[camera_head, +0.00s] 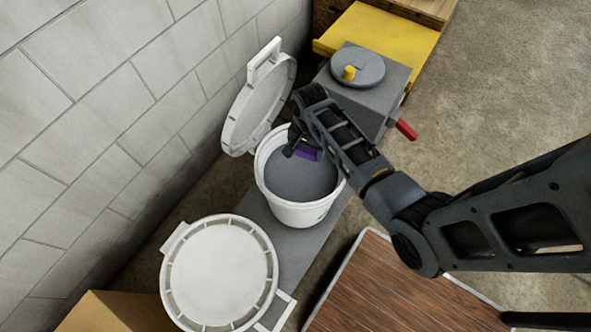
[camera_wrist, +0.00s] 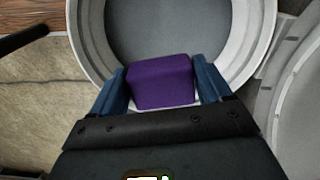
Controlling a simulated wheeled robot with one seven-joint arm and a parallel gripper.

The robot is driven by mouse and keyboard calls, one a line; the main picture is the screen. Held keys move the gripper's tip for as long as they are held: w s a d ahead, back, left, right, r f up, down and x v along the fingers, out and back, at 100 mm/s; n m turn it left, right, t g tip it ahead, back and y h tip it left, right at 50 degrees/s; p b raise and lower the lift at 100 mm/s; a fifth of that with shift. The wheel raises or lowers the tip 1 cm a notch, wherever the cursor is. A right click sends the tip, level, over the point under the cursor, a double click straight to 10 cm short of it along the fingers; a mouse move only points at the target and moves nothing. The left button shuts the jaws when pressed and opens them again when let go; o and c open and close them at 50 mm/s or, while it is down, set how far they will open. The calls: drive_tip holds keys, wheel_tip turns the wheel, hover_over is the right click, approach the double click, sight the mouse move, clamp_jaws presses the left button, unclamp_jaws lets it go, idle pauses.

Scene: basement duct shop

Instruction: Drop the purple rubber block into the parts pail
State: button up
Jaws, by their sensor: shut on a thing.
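The purple rubber block (camera_wrist: 160,82) is between the blue fingers of my gripper (camera_wrist: 163,85) in the wrist view, and the gripper is shut on it. In the head view the block (camera_head: 306,152) shows partly, just below my gripper (camera_head: 299,149), over the far part of the pail's opening. The parts pail (camera_head: 298,214) is a white round bucket with a grey inside, standing open. Its rim (camera_wrist: 88,40) curves around the block in the wrist view. I cannot tell exactly how high the block is relative to the rim.
An open white lid (camera_head: 262,100) stands tilted behind the pail by the block wall. A second white pail with a shut lid (camera_head: 220,273) stands in front. A grey box with a round top (camera_head: 357,68) and red handle is behind. A wooden-topped surface (camera_head: 395,290) lies front right.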

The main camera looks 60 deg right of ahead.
sight(306, 158)
wheel_tip(306, 158, down, 5)
drive_tip(key=b, duration=0.4)
drive_tip(key=shift+r, duration=0.15)
drive_tip(key=o, duration=1)
drive_tip(key=shift+c, duration=0.2)
drive_tip(key=shift+r+p, duration=0.3)
drive_tip(key=shift+r, duration=3.65)
drive_tip(key=shift+a+f, duration=0.1)
